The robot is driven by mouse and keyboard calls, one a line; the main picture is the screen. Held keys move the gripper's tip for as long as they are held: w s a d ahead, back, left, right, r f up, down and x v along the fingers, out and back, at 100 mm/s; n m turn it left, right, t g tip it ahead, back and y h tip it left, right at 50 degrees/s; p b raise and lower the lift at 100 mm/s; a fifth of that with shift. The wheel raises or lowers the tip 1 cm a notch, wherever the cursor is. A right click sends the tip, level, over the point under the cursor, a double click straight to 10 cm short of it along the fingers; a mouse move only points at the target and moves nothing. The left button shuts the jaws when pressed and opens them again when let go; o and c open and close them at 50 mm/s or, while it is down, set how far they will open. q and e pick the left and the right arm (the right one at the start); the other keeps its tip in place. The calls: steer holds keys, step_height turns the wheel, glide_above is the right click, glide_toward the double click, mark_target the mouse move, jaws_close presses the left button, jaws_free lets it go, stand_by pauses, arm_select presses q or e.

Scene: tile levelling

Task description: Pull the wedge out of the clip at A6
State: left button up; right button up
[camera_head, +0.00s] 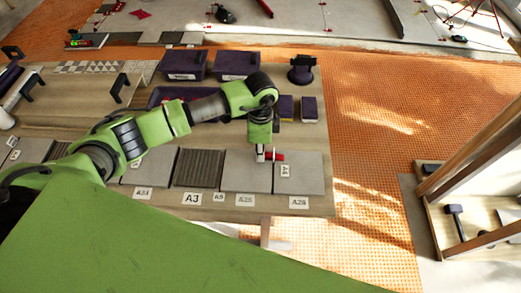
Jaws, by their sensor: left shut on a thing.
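My left gripper (262,156) reaches down over the joint between two grey tiles at the right of the workbench. It is shut on a red wedge (277,156), which sticks out to the right of the fingers. The left tile (245,173) and the right tile (310,172) lie flat on either side. A small white label (285,171) stands just below the wedge; its text is too small to read surely. The clip is hidden by the fingers and wedge, so I cannot tell whether the wedge is still inside it. My right gripper is not in view.
A ribbed dark tile (198,168) lies further left on the workbench (225,206). Purple bins (183,66) stand at the back, with two purple and yellow blocks (308,109) near the right edge. An open wooden shelf (470,215) stands at right. Orange matting lies between.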

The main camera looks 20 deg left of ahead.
mark_target(242, 156)
arm_select(q)
steer(key=shift+s+a+p, duration=0.2)
steer(key=shift+a+p, duration=0.1)
steer(key=shift+a, duration=0.35)
jaws_close()
stand_by(0.4)
steer(key=shift+s+a+r+p, duration=0.1)
steer(key=shift+s+a+p, duration=0.1)
steer(key=shift+a, duration=0.5)
steer(key=shift+s+a+f+p, duration=0.1)
steer(key=shift+s+a+p, duration=0.15)
steer(key=shift+a, duration=0.4)
steer(key=shift+s+a+r+p, duration=0.1)
steer(key=shift+s+a+p, duration=0.1)
steer(key=shift+a, duration=0.5)
step_height(242, 156, up, 6)
steer(key=p, duration=0.5)
